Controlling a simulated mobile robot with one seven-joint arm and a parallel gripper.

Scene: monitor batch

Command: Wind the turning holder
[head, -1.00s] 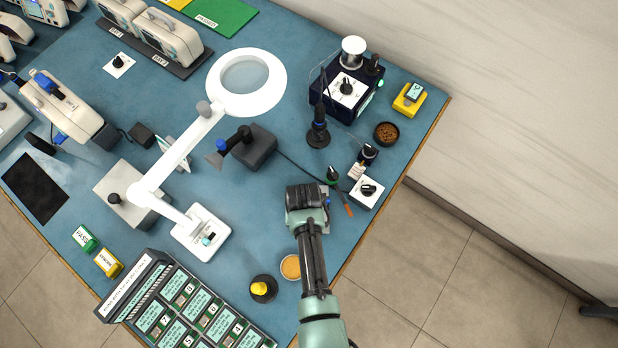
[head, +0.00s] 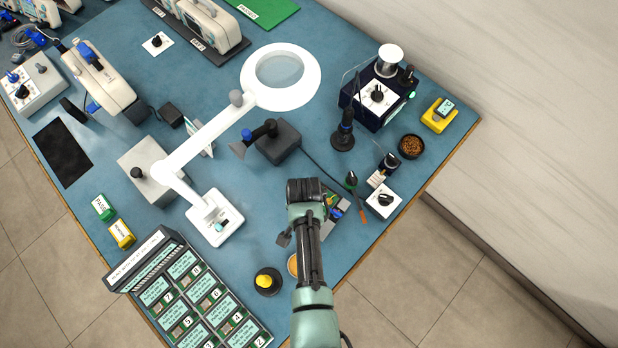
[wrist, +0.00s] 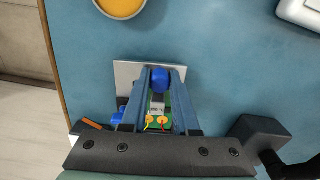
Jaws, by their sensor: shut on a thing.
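The turning holder (head: 328,229) is a small grey-plated stand on the blue mat near the right table edge, partly hidden by my arm. In the wrist view its pale plate (wrist: 124,72) lies under my fingers, with a green circuit board (wrist: 159,123) carrying orange-yellow wire ends. A round blue knob (wrist: 161,82) shows between my fingertips. My gripper (wrist: 161,74) is shut on this knob, one finger on each side. A second blue part (wrist: 119,115) shows left of the fingers. In the head view my fingers are hidden behind my arm.
An orange-filled dish (wrist: 122,6) lies close to the holder. A black block (wrist: 254,133) stands right of my gripper in the wrist view.

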